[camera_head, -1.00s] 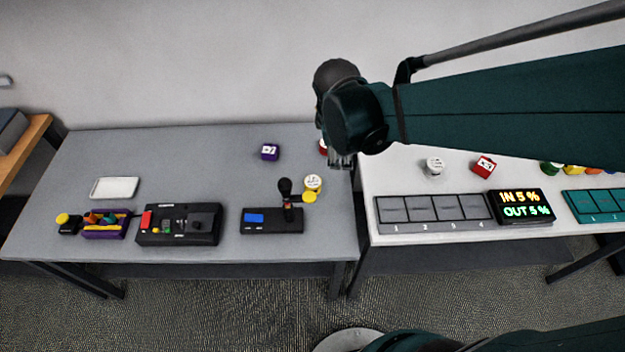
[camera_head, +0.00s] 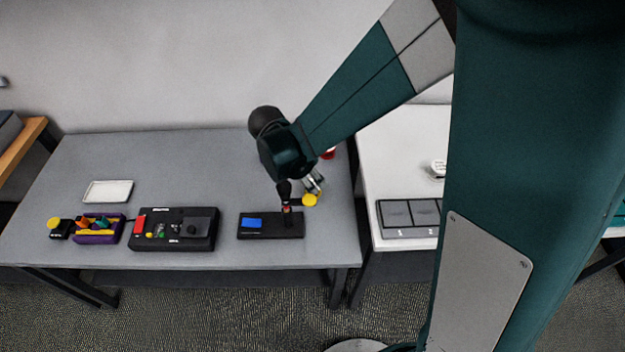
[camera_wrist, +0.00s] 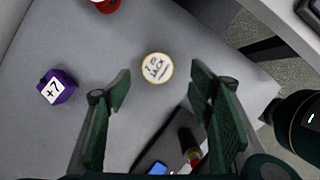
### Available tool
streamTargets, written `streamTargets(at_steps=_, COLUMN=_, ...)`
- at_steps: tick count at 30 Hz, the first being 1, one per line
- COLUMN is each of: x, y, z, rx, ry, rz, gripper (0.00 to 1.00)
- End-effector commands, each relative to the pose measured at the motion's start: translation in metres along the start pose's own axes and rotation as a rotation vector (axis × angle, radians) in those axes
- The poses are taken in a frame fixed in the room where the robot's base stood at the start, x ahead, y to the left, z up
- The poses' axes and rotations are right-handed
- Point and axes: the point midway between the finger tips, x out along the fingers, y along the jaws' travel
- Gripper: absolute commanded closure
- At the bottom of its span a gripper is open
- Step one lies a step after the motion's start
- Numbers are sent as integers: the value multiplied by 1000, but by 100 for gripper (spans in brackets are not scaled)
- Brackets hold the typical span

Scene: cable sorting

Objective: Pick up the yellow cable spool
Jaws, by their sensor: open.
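The yellow cable spool (camera_wrist: 157,67) stands on the grey table in the wrist view, showing a round white labelled top with a yellow rim. My gripper (camera_wrist: 160,84) is open and empty, with its green fingers apart to the left and right of the spool in the picture. The spool appears beyond the fingertips, and I see no contact.
A purple block marked +7 (camera_wrist: 57,87) and a red object (camera_wrist: 107,5) lie to the left. The grey table (camera_wrist: 60,140) has bare room around the spool.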

Motion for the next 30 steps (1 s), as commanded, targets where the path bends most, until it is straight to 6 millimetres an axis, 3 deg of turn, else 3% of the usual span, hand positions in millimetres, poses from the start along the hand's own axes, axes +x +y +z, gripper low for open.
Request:
streamTargets(at_steps=6, x=9, y=4, z=-9, rx=-48, ry=-7, rz=-8, gripper=47)
streamTargets(at_steps=18, x=10, y=4, z=-9, rx=-51, ry=-8, rz=-9, gripper=47)
streamTargets(at_steps=30, x=35, y=4, z=-9, rx=-50, ry=-8, rz=-9, gripper=47)
